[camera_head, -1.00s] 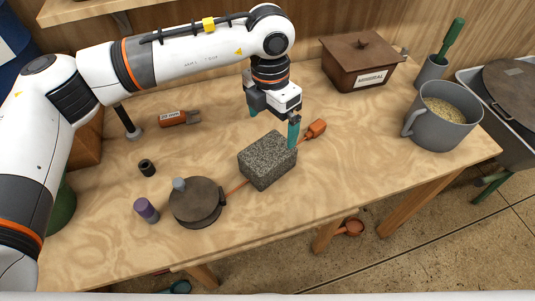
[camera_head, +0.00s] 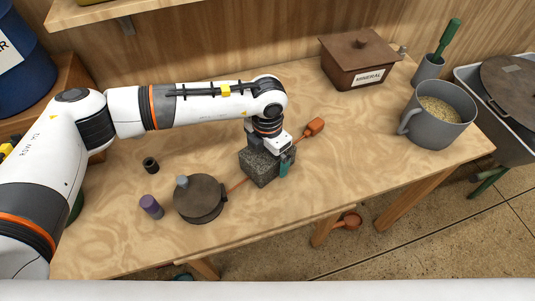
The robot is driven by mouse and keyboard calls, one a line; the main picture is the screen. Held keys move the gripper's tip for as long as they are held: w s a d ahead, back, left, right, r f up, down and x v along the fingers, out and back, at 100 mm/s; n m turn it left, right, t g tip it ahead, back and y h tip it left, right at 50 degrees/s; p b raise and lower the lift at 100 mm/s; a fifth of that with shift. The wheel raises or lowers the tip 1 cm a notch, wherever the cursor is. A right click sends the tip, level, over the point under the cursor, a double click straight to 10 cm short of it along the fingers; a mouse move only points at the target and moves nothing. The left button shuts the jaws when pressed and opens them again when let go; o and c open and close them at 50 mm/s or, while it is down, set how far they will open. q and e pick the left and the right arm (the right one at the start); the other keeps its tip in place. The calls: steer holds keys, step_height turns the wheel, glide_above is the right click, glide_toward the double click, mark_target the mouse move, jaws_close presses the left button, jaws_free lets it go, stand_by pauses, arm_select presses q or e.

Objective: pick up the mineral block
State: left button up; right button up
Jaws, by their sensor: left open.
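The mineral block (camera_head: 260,169), a grey speckled brick, lies on the wooden table near the middle of the head view. My left gripper (camera_head: 268,158) is open and pointing down over the block, low against it. One teal finger (camera_head: 285,167) shows in front of the block's right side. The other finger is hidden behind the block and gripper body, so I cannot tell whether the fingers touch it. My right gripper is not in view.
An orange-handled tool (camera_head: 314,126) lies with its rod behind the block, close to a dark lidded pot (camera_head: 200,200). A purple cylinder (camera_head: 151,206) and black cylinder (camera_head: 150,165) stand left. A grain-filled mug (camera_head: 437,115) and brown mineral box (camera_head: 359,62) stand right. The front right tabletop is clear.

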arm_select(q)
steer(key=c, duration=2)
steer(key=shift+w+r, duration=0.15)
steer(key=shift+c, duration=0.3)
